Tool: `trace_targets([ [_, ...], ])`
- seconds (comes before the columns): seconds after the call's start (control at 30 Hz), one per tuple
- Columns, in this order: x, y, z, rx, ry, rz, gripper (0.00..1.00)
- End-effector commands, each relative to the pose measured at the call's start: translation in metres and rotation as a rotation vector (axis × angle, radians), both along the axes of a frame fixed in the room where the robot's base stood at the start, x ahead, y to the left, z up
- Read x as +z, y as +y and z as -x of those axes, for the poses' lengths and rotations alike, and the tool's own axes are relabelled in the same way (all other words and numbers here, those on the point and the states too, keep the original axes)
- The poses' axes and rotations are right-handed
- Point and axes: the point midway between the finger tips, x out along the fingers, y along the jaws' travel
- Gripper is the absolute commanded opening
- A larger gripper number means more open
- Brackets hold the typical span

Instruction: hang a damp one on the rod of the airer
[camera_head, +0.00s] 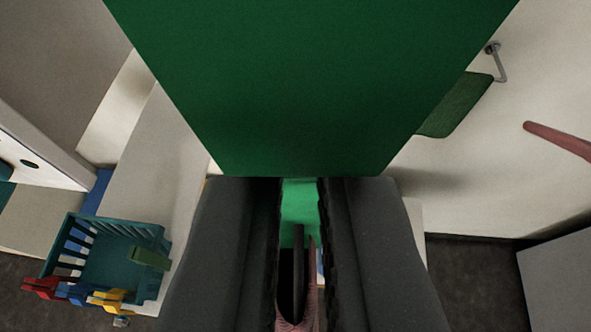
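A large dark green cloth (310,80) fills the top middle of the view, centred over my gripper. Its lower edge lies at the fingertips. My gripper (299,190) points into the scene with its two dark fingers a narrow gap apart. Brighter green fills the gap near the tips, so the gripper appears shut on the green cloth. A second green cloth (455,105) hangs or lies by the pale wall at the right, partly hidden by the near cloth. I cannot tell from its look which cloth is damp. No airer rod can be clearly made out.
A teal basket (105,262) stands at the lower left with red, blue and yellow pegs (75,292) on its rim. A metal hook (497,60) is on the wall at the upper right. A reddish bar (558,138) juts in at the right edge. A grey block (560,270) fills the lower right.

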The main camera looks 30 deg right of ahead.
Motion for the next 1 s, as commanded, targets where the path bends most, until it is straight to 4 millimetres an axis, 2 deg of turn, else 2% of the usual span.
trace_targets([
  [0.03, 0.0, 0.0, 0.0, 0.0, 0.0, 0.0, 0.23],
  [0.07, 0.0, 0.0, 0.0, 0.0, 0.0, 0.0, 0.32],
  [0.47, 0.002, 0.003, 0.004, 0.001, 0.0, 0.0, 0.32],
  [0.67, 0.013, 0.017, 0.027, 0.002, -0.003, 0.0, 0.32],
  [1.0, 0.039, 0.05, 0.081, 0.003, -0.005, 0.002, 0.32],
])
